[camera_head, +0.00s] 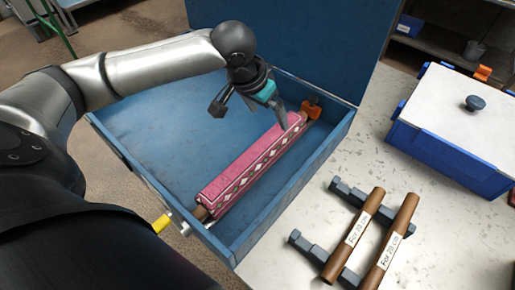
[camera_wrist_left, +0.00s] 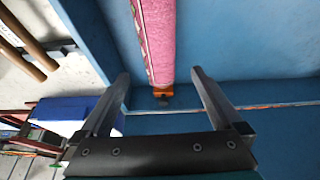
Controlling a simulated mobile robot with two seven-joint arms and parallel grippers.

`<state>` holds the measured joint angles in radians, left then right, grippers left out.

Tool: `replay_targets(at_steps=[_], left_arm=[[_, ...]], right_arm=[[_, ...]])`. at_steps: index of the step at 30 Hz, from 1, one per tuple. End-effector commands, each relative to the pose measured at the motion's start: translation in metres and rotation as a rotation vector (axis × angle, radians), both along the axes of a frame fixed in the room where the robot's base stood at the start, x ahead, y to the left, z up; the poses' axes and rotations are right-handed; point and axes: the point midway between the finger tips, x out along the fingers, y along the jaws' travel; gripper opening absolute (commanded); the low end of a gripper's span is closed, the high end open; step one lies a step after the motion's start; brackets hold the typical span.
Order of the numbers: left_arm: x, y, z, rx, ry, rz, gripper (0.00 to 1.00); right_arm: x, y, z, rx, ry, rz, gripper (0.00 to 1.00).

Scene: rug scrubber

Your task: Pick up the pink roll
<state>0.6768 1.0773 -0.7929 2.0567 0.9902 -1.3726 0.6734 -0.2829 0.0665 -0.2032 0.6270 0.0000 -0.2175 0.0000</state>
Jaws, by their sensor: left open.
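The pink roll (camera_head: 252,165) has a white diamond pattern and brown rod ends. It lies slantwise inside the blue open box (camera_head: 140,155), its far end near an orange piece (camera_head: 312,109). My left gripper (camera_head: 292,122) is over the far end of the roll in the head view. In the left wrist view, the roll (camera_wrist_left: 155,40) runs down from the top edge, and its end and the orange piece lie beyond and between the open fingers of the gripper (camera_wrist_left: 160,78). The fingers are apart from the roll in that view. My right gripper is in neither view.
Two brown tubes (camera_head: 356,230) with "For 23 cm" labels rest on grey holders on the pale table (camera_head: 290,240), right of the box. A blue bin with a white lid (camera_head: 460,115) stands at right. The box's raised lid (camera_head: 300,40) stands behind the arm.

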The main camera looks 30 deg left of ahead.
Motion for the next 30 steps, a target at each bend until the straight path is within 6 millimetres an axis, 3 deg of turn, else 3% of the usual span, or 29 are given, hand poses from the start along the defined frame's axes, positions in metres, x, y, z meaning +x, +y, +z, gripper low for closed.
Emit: replay_targets(at_steps=[1, 7, 19, 24, 30], left_arm=[[0.003, -0.001, -0.014, 0.000, 0.004, 0.000, 1.00], [0.020, -0.005, -0.053, -0.001, 0.003, 0.000, 1.00], [0.033, -0.007, -0.089, 0.001, 0.001, -0.001, 1.00], [0.041, -0.009, -0.115, 0.001, 0.001, -0.001, 1.00], [0.047, -0.010, -0.126, 0.001, -0.001, -0.003, 1.00]], right_arm=[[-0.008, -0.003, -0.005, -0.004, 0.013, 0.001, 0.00], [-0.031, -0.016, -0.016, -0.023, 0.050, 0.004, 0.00], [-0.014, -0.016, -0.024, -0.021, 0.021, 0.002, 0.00], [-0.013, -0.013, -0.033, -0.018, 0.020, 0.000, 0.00], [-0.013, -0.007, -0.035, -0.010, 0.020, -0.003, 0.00]])
